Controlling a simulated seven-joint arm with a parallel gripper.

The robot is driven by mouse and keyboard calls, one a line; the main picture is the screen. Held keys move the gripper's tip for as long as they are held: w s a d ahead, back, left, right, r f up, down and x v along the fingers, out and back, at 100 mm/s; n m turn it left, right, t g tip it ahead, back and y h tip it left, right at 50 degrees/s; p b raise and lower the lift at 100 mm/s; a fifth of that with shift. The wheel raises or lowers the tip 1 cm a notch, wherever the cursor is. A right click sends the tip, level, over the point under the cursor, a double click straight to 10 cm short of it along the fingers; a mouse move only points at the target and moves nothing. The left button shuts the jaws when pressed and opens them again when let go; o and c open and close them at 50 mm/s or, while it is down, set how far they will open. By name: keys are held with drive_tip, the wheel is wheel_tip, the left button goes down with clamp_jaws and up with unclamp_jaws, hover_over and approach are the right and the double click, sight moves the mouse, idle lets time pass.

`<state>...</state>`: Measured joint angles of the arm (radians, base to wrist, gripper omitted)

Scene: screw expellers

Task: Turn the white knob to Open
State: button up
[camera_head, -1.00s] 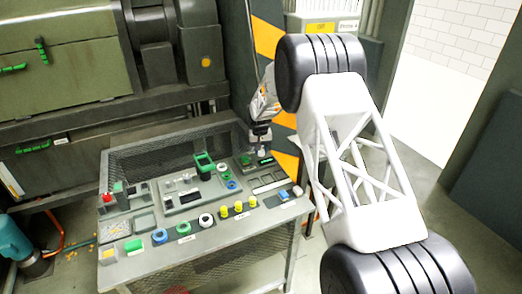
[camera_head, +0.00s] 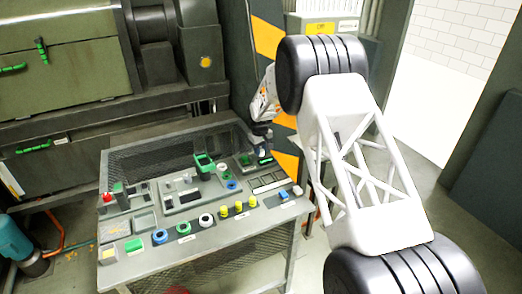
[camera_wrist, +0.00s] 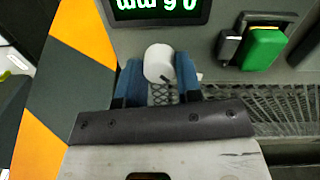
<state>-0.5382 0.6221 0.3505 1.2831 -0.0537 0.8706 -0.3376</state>
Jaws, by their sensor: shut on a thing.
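The white knob (camera_wrist: 158,63) is a short, pale, rounded cylinder just above the middle of the wrist view, on the grey panel by a green-lit display (camera_wrist: 158,8). My gripper (camera_wrist: 159,78) has its two blue fingers on either side of the knob and is shut on it. The knob's marking and any Open label cannot be read. In the head view my gripper (camera_head: 260,140) is at the back right of the console, and it hides the knob there.
A green switch (camera_wrist: 264,48) sits right of the knob in the wrist view. The console (camera_head: 215,250) carries a green lever (camera_head: 204,163), several yellow knobs and coloured buttons. A yellow-and-black striped post (camera_head: 268,40) stands close behind my gripper.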

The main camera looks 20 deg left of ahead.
drive_tip(key=o, duration=0.9)
drive_tip(key=shift+o, duration=0.2)
drive_tip(key=shift+s+a+r, duration=0.1)
drive_tip(key=shift+r, duration=3.8)
drive_tip(key=shift+r, duration=0.1)
